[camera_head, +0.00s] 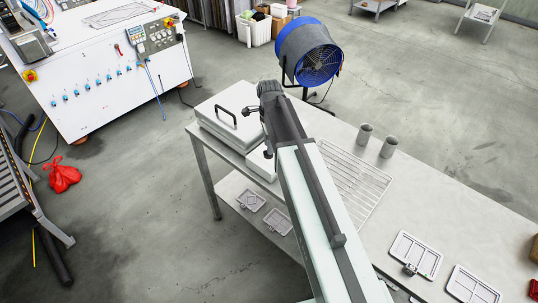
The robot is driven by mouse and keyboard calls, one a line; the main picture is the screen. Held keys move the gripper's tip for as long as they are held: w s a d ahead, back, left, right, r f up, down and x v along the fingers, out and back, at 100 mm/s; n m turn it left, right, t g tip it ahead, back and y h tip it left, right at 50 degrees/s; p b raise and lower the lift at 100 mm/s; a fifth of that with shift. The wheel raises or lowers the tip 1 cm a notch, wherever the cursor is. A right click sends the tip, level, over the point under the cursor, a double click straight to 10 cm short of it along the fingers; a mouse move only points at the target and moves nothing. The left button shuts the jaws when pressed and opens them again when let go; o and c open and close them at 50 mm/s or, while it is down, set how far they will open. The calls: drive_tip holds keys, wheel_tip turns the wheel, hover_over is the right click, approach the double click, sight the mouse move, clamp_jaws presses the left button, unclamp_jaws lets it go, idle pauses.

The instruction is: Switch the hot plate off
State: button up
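A white box-shaped unit with a dark handle on its lid (222,108) stands at the left end of the metal table; it may be the hot plate, but I cannot tell for sure. A lower white block (257,163) sits against its front right side, partly behind my arm. No switch or control can be made out on either. My arm reaches up over the table from the bottom of the view. My gripper (261,130) is at its far end, close to the right side of the white unit. Its fingers are small and dark, and whether they touch anything is unclear.
A wire rack (352,182) and two grey cups (375,140) are on the table right of my arm. Framed trays (415,254) lie near its front right. A blue fan (308,52) stands behind the table. A white control cabinet (100,80) is at left.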

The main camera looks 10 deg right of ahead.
wheel_tip(320, 180, down, 2)
drive_tip(key=shift+f+b, duration=0.1)
drive_tip(key=shift+b, duration=0.4)
clamp_jaws()
